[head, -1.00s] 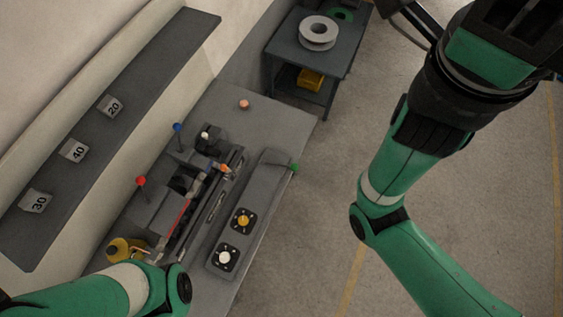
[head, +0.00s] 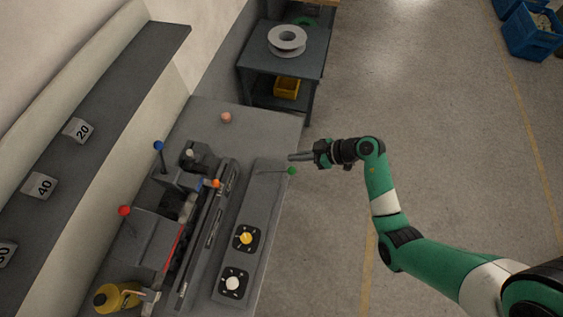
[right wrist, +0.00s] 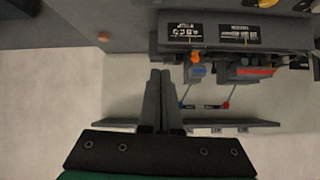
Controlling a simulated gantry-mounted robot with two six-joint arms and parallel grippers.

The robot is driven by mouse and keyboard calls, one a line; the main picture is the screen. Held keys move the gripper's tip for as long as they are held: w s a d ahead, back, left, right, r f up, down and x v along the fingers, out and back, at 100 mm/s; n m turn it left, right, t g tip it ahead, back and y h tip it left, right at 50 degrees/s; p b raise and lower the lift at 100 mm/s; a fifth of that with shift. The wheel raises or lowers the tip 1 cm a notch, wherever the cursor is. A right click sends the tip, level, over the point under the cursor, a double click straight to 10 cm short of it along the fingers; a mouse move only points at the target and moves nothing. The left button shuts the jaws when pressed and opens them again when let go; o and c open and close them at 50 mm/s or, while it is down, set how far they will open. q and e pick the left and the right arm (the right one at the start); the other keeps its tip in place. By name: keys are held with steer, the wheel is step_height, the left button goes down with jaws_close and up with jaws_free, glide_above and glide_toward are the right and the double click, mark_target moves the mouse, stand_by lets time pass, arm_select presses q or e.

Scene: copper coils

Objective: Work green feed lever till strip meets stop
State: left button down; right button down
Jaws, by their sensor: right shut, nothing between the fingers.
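The green feed lever (head: 291,171) has a thin rod and a round green knob, reaching out at the right edge of the long grey panel in the head view. My right gripper (head: 290,157) is shut and empty, just above the knob in the picture; I cannot tell whether they touch. In the right wrist view its two fingers (right wrist: 161,78) are pressed together with nothing between them. I cannot make out the strip or its stop clearly among the machine parts. My left gripper is out of view.
The machine has a blue knob (head: 158,146), a red knob (head: 124,211) and an orange knob (head: 216,184). A yellow dial (head: 246,238) and a white dial (head: 232,284) sit on the panel. A side table (head: 257,65) stands behind.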

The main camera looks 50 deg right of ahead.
mark_target(290, 168)
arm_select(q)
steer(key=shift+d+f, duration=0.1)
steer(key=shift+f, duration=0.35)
arm_select(e)
steer(key=s+d+f, duration=0.1)
steer(key=s+d+f+m, duration=0.1)
steer(key=shift+d+h, duration=0.3)
steer(key=shift+w+f, duration=0.1)
